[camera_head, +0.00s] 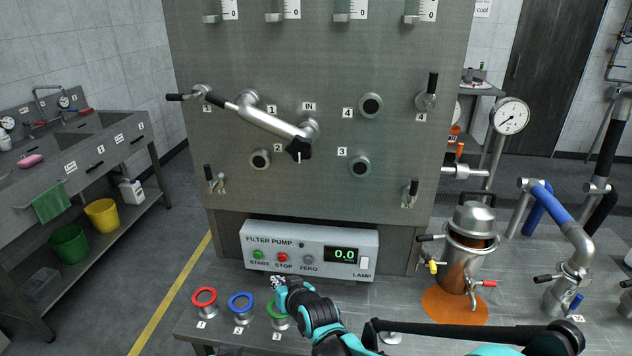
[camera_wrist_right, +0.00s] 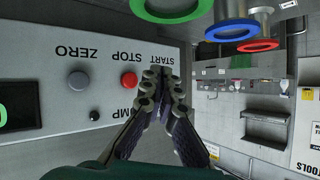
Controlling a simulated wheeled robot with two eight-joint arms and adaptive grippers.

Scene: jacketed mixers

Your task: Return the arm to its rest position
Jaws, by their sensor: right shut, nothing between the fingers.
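My right gripper (camera_head: 278,283) is shut and empty in the head view, in front of the filter pump box's lower edge, below the START and STOP buttons. The right wrist view shows its two fingers (camera_wrist_right: 162,80) together at the START label, hiding the START button there. My right arm (camera_head: 318,315) reaches up from the bottom of the head view. The filter pump box (camera_head: 312,247) has a green START button (camera_head: 257,254), a red STOP button (camera_head: 283,257), a grey ZERO button (camera_head: 308,260) and a display (camera_head: 342,255) reading 0.0. My left gripper is not in view.
Red (camera_head: 204,297), blue (camera_head: 240,301) and green (camera_head: 277,309) rings stand on the bench close to the right gripper. A steel vessel (camera_head: 468,245) stands on an orange mat (camera_head: 453,307) at right. A steel panel (camera_head: 310,185) with pipes and valves rises behind.

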